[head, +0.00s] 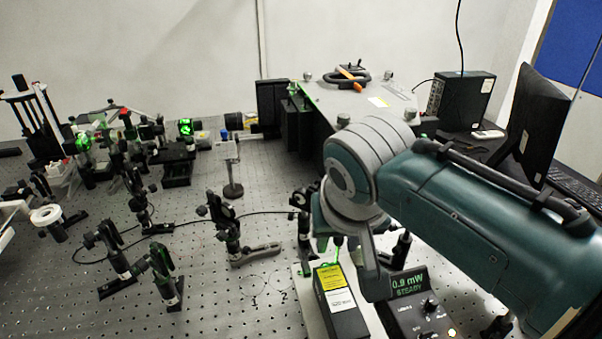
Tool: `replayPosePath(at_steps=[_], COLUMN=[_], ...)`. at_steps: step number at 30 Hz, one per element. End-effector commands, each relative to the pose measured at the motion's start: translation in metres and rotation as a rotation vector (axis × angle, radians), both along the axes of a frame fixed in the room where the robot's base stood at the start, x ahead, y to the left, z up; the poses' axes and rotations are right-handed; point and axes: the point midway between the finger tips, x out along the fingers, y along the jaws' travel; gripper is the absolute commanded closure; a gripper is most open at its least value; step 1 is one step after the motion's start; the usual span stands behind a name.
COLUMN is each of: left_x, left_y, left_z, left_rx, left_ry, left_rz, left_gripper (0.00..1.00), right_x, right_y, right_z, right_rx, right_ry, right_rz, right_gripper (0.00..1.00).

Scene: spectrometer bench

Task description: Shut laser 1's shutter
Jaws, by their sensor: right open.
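A black laser box (342,308) with a yellow label on top lies at the bottom middle in the head view. Which number it bears is too small to read. Green light shows just beyond its far end, near small dark mounts. The shutter itself I cannot make out. My right arm comes in from the right, and my right gripper (372,282) hangs down just right of the laser box, open, its fingertips largely hidden by the wrist. No object shows in it. My left gripper is not in view.
A meter box (407,288) reading "0.9 mW STEADY" stands right of the laser. Optics mounts (228,228) and a black cable stand across the perforated bench (215,310). A large grey instrument (318,97) is behind; a monitor (533,125) stands at right. Bare bench lies at front left.

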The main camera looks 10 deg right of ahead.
Motion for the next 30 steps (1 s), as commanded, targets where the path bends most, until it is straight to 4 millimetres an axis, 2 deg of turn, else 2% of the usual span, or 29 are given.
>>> replayPosePath(at_steps=[3, 15, 21, 30], left_x=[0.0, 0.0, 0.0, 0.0], left_y=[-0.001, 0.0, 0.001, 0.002], left_z=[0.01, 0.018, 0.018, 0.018], left_rx=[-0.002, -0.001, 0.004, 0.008], left_ry=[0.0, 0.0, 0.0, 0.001], left_rz=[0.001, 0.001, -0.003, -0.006], left_gripper=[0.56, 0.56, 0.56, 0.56], right_x=[-0.007, -0.033, -0.037, -0.039], right_y=[0.001, 0.006, 0.007, 0.007], right_z=[0.02, 0.073, 0.081, 0.08], right_rx=[0.002, 0.001, 0.0, 0.002], right_ry=[-0.002, -0.001, 0.001, 0.003], right_rz=[0.0, 0.0, 0.0, 0.002], right_gripper=[0.6, 0.6, 0.6, 0.6])
